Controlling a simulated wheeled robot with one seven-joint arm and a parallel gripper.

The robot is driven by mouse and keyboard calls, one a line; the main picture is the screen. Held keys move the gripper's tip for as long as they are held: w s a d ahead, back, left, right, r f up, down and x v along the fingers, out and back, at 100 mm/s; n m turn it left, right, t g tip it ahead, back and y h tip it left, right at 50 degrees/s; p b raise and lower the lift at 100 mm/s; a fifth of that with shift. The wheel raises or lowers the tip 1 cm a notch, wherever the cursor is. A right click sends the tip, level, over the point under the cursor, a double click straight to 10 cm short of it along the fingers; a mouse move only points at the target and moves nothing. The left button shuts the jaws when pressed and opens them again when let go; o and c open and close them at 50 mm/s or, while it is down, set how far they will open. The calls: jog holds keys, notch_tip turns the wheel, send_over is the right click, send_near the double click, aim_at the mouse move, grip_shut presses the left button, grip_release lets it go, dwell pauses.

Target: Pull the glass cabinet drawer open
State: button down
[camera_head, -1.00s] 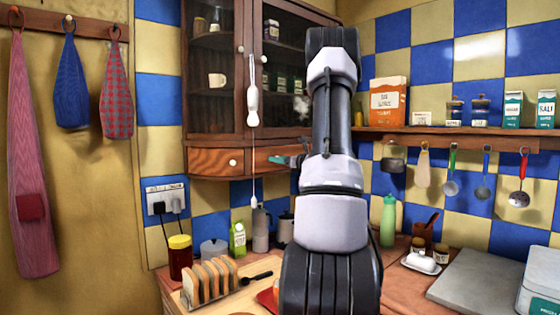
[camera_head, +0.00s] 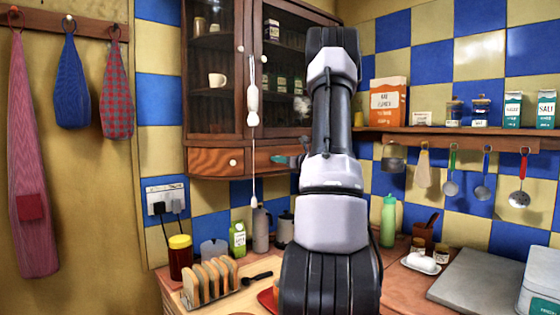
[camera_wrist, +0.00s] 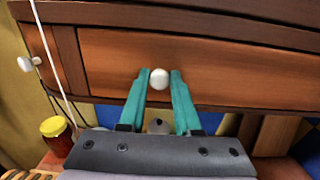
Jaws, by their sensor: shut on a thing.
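The dark wooden glass cabinet (camera_head: 250,125) hangs on the wall at the centre left in the head view. Its wide drawer front (camera_wrist: 235,75) fills the upper part of the wrist view and shows partly in the head view (camera_head: 262,160) behind my arm. A round white knob (camera_wrist: 159,79) sits on this drawer front. My gripper (camera_wrist: 157,84) has its two teal fingers on either side of the knob, shut on it. In the head view my gripper (camera_head: 288,160) is partly hidden by my arm. No clear gap shows around the drawer front.
A pull cord with a white handle (camera_head: 253,105) hangs in front of the cabinet, left of my gripper. A smaller side panel with a white knob (camera_head: 233,162) adjoins the drawer. The counter below holds a toast rack (camera_head: 210,280), jars and a green bottle (camera_head: 388,222).

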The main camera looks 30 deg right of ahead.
dwell(0.8)
jog(key=s+d, duration=0.2)
jog(key=s, duration=1.2)
jog(key=shift+s, duration=0.35)
jog(key=c, duration=0.6)
grip_release()
jog(key=s, duration=0.3)
jog(key=s+d, duration=0.1)
jog(key=s, duration=0.6)
jog(key=shift+s+d, duration=0.25)
jog(key=shift+s, duration=0.1)
